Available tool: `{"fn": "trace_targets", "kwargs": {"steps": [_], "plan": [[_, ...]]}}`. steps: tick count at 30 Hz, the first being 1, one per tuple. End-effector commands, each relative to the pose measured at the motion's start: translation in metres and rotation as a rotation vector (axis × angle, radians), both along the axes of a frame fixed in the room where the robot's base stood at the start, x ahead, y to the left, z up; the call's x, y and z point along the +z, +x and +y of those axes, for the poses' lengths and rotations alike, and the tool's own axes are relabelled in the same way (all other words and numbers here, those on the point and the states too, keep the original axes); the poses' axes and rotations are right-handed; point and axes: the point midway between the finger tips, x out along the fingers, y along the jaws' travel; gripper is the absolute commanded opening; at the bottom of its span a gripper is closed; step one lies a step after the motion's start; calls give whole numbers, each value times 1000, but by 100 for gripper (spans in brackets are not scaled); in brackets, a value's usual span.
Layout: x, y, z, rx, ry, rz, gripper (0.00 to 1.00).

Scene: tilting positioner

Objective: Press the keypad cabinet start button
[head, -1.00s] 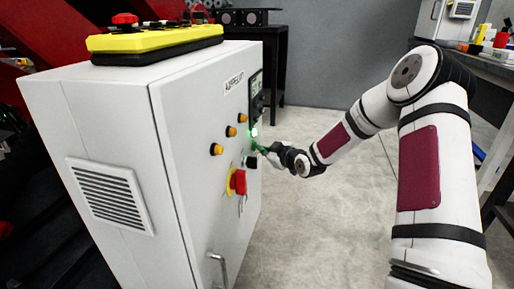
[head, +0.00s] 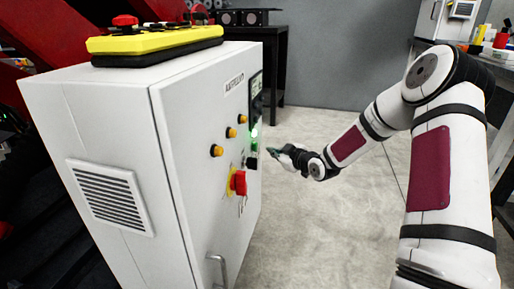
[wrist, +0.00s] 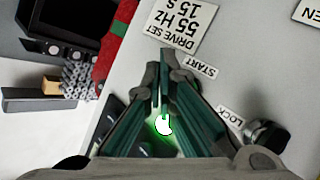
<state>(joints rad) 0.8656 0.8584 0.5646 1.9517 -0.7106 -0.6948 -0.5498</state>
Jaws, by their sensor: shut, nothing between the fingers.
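The grey keypad cabinet (head: 185,135) stands at left centre in the head view. Green lit controls (head: 254,135) show on its front panel. In the wrist view the upside-down START label (wrist: 199,65) lies just right of the fingertips, and a bright green-white glow (wrist: 163,124) shows between the fingers. My gripper (head: 271,152) is shut and empty, a short way right of the panel in the head view. Its green-padded fingers (wrist: 160,80) come together in the wrist view. They partly hide the panel, so I cannot tell the start button's exact outline.
A red-and-yellow stop button (head: 238,182), several amber buttons (head: 217,150) and a door handle (head: 216,268) are on the panel. A LOCK label (wrist: 230,117) and black knob (wrist: 267,135) are to the right in the wrist view. The floor (head: 320,225) right of the cabinet is clear.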

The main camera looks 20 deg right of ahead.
Motion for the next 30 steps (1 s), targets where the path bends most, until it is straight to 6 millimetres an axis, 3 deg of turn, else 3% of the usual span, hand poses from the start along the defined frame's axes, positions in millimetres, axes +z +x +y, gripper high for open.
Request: {"fn": "trace_targets", "kwargs": {"steps": [11, 30], "plan": [[0, -17, -23, 0, 0, 2, 0], [0, -18, -23, 0, 0, 1, 0]]}}
